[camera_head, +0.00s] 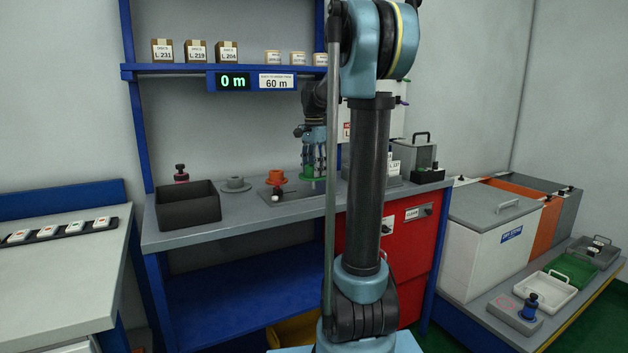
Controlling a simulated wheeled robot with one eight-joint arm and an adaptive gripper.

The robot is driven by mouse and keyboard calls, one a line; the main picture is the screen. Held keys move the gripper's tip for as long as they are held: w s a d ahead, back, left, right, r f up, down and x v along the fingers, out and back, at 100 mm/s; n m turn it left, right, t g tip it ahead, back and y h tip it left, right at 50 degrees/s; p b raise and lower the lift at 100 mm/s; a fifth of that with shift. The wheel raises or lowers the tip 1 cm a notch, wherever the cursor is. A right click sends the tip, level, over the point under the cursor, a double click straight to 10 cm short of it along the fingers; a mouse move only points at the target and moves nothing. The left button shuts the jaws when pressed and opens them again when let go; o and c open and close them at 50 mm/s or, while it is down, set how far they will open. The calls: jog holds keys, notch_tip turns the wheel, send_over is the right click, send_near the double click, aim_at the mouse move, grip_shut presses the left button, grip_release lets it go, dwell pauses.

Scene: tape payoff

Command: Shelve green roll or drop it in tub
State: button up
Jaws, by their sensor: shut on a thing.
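The green roll (313,179) is low over a grey plate on the grey bench, right of the orange roll. My gripper (314,168) points down and is shut on the green roll. Whether the roll touches the plate below it, I cannot tell. An open black tub (188,208) sits at the bench's left front. The upper blue shelf (175,67) carries several small labelled boxes. A display (235,82) under it reads 0 m, beside a sign reading 60 m.
An orange roll (275,177) and a grey disc-like piece (236,184) stand between tub and gripper. A dark-pink bottle (181,174) is behind the tub. My arm hides part of the bench's right side. Bins and trays (548,287) stand at the right.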

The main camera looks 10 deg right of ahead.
notch_tip(320, 180, up, 13)
jog(key=shift+f, duration=0.15)
dwell(1.4)
dwell(1.6)
